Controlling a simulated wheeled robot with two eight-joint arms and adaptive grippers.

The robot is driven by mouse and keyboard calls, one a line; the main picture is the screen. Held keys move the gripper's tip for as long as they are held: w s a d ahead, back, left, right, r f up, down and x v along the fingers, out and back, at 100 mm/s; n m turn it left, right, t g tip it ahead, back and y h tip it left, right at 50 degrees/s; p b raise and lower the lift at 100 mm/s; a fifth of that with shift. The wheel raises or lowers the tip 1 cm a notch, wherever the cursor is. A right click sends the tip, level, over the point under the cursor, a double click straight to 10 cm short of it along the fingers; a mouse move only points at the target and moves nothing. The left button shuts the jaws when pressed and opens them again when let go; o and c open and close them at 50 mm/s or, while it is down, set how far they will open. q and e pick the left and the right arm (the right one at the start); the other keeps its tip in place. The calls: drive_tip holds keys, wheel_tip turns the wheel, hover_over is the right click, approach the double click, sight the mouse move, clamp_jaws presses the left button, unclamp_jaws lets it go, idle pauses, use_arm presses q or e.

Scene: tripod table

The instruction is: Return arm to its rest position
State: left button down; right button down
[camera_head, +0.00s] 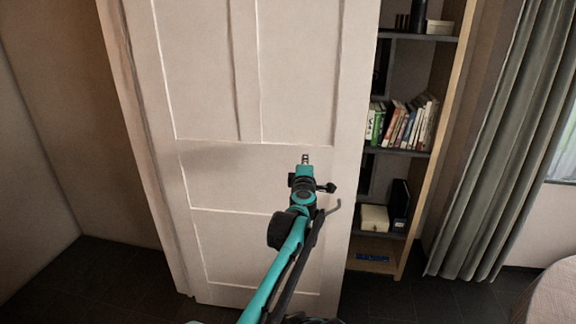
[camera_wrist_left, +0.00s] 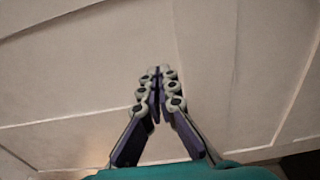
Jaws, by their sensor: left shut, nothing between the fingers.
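My left arm (camera_head: 276,268) is teal and black and reaches up from the bottom of the head view. My left gripper (camera_head: 305,160) is at its far end, in front of a pale panelled door. In the left wrist view the gripper (camera_wrist_left: 158,73) has its fingertips together with nothing between them. The pale door surface fills the picture behind the fingers. I cannot tell how far the fingertips are from the door. My right gripper is not in view.
The pale door (camera_head: 290,60) stands in front of a bookshelf (camera_head: 440,140) with books and boxes. A grey-green curtain (camera_head: 500,160) hangs at the right. A rounded pale surface (camera_head: 552,295) is at the lower right. Dark floor (camera_head: 90,280) is clear at the lower left.

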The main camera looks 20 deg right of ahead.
use_arm(q)
drive_tip(key=s+a+r+m+g, duration=0.1)
drive_tip(key=s+a+r+m, duration=0.15)
drive_tip(key=a, duration=0.55)
drive_tip(key=s+a+r+m+g, duration=0.1)
drive_tip(key=s+a+r+m, duration=0.15)
drive_tip(key=a, duration=0.65)
drive_tip(key=s+a+r+m+g, duration=0.1)
drive_tip(key=s+a+r+m, duration=0.2)
drive_tip(key=a, duration=0.5)
drive_tip(key=s+a+f+m+g+y, duration=0.2)
drive_tip(key=s+a+f+y, duration=0.2)
drive_tip(key=s+a+f, duration=0.9)
drive_tip(key=s+a+f+m+g+y, duration=0.2)
drive_tip(key=s+a+f+y, duration=0.3)
drive_tip(key=s+a+f, duration=0.9)
drive_tip(key=s+a+g, duration=0.1)
drive_tip(key=s+a, duration=0.3)
drive_tip(key=a, duration=0.4)
drive_tip(key=shift+a+f+g, duration=0.25)
drive_tip(key=shift+a+g, duration=0.05)
